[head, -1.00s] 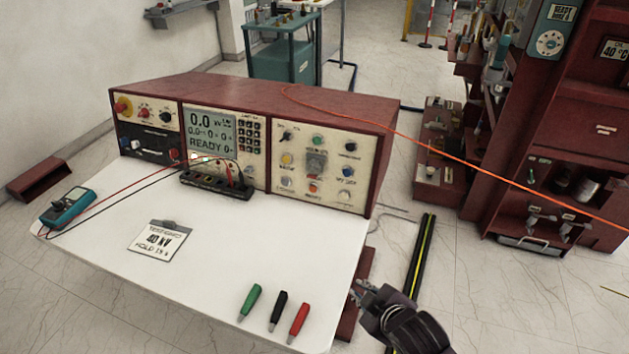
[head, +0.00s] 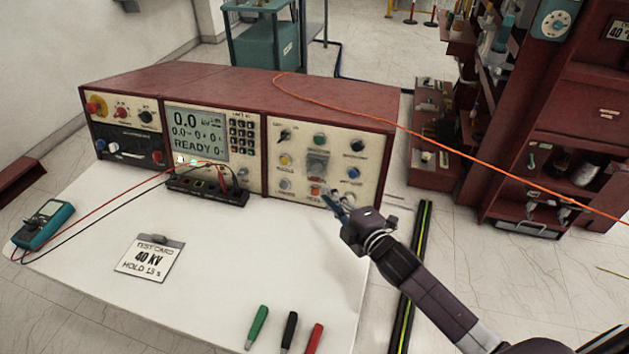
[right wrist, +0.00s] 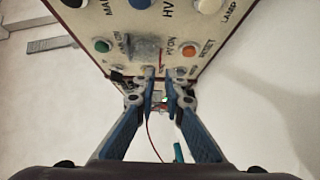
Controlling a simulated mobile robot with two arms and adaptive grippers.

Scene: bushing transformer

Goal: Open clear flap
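The clear flap (head: 317,163) looks like a small greyish translucent cover in the middle of the right panel of the red console. In the right wrist view the flap (right wrist: 146,50) shows above the fingertips, on the panel between a green and an orange button. It looks closed, though its edges are blurred. My right gripper (head: 333,201) is in front of the panel's lower edge, below the flap. In the right wrist view its blue fingers (right wrist: 161,73) are apart with a narrow gap and nothing held between them. I cannot tell whether they touch the panel. My left gripper is out of view.
The red console (head: 230,90) stands on the white table (head: 90,235). An orange cable (head: 430,138) runs over the console top to the right.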

